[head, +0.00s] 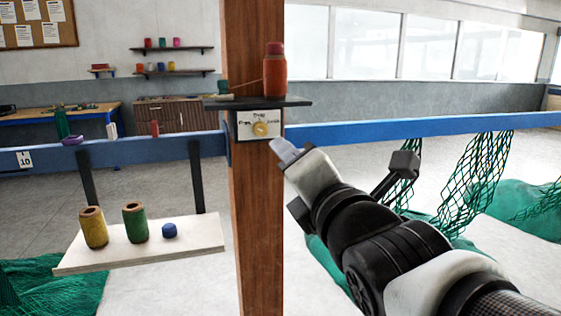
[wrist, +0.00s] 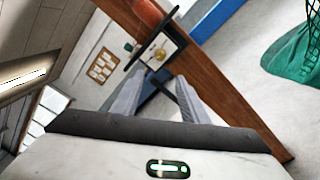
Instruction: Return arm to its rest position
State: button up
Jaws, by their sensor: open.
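My arm reaches in from the lower right of the head view. My gripper (head: 277,143) is at its end, just right of the wooden post and close below the small dark shelf. In the wrist view my gripper (wrist: 155,82) shows two grey fingers spread apart with nothing between them. Beyond the fingertips is a white panel with a yellow round knob (wrist: 159,54). In the head view this knob (head: 261,129) sits on the post, a little left of and above my fingertips. I cannot tell whether the fingers touch the panel.
The wooden post (head: 257,220) stands close to my gripper. An orange spool (head: 274,78) stands on the dark shelf (head: 225,104) above. A blue rail (head: 400,130) runs behind, with green nets (head: 470,175) hanging right. A white board (head: 190,243) at left holds two spools and a blue piece.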

jog(key=s+d+f+m+g+h, duration=0.3)
jog(key=d+f+m+g+h, duration=0.4)
jog(key=f+m, duration=0.65)
jog(key=s+d+f+m+g+y, duration=0.1)
jog(key=s+d+f+m+g, duration=0.15)
jog(key=s+m, duration=0.45)
jog(key=s+d+f+m+g+y, duration=0.1)
jog(key=s+d+f+m+g, duration=0.15)
jog(key=s+m, duration=0.4)
notch_tip(320, 180, up, 20)
jog(key=w+m+p, duration=0.1)
jog(key=w+p, duration=0.1)
jog(key=p, duration=1.9)
jog(key=shift+w+a, duration=0.2)
jog(key=shift+a, duration=0.1)
jog(key=shift+a+r, duration=0.1)
